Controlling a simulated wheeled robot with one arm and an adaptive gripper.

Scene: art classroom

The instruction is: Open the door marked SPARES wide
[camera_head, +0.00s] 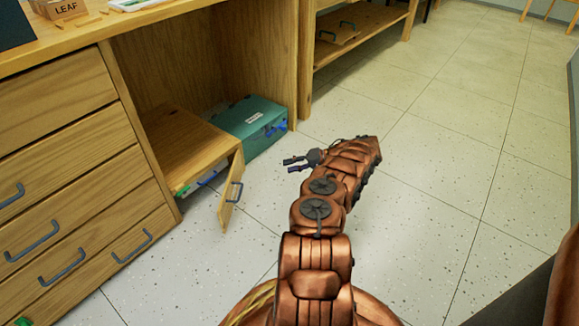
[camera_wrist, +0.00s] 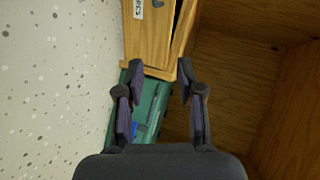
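The door marked SPARES (camera_head: 231,192) belongs to a low wooden cupboard (camera_head: 186,141) beneath the workbench. It stands partly open, swung out from the cupboard front, with a dark handle (camera_head: 237,191) on its face. In the wrist view the door (camera_wrist: 146,42) is at the top, with the end of its label, "RES", and part of the handle in sight; a dark gap shows beside it. My gripper (camera_head: 296,163) is open and empty, above the floor to the right of the door and apart from it. Its spread fingers (camera_wrist: 160,82) also show in the wrist view.
A teal toolbox (camera_head: 252,124) with blue latches stands right beside the cupboard. Drawers (camera_head: 70,190) with bar handles are on the left. Blue and green items (camera_head: 199,182) show inside the cupboard opening. The tiled floor (camera_head: 440,130) is clear in front and to the right.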

